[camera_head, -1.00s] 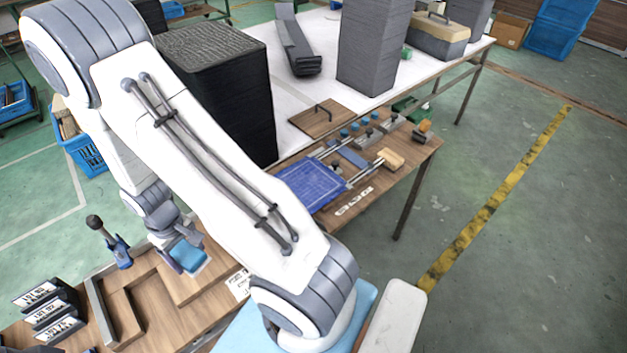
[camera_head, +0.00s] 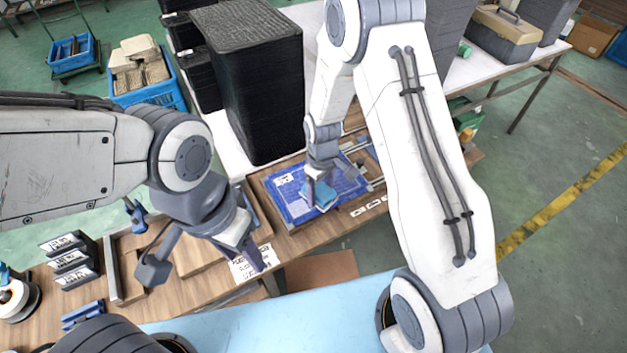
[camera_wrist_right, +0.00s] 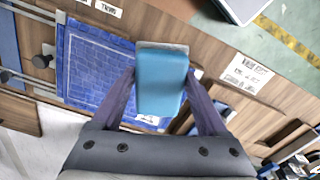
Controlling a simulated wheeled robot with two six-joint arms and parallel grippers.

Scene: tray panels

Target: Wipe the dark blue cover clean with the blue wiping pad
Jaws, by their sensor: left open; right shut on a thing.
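The dark blue cover (camera_head: 287,203) lies flat on the wooden bench in the head view, with a pale grid pattern and a white label. It also shows in the right wrist view (camera_wrist_right: 92,62). My right gripper (camera_head: 317,186) is shut on the light blue wiping pad (camera_head: 322,196), held over the cover's front right part. The pad fills the middle of the right wrist view (camera_wrist_right: 161,82), between both fingers. I cannot tell whether it touches the cover. My left gripper (camera_head: 207,267) is open and empty above the bench, left of the cover.
A tall black stack (camera_head: 255,85) stands behind the cover. Metal rods and knobs (camera_wrist_right: 42,60) lie beside the cover. A printed sheet (camera_head: 250,262) lies near the bench's front edge. Labelled dark holders (camera_head: 70,258) stand at the left.

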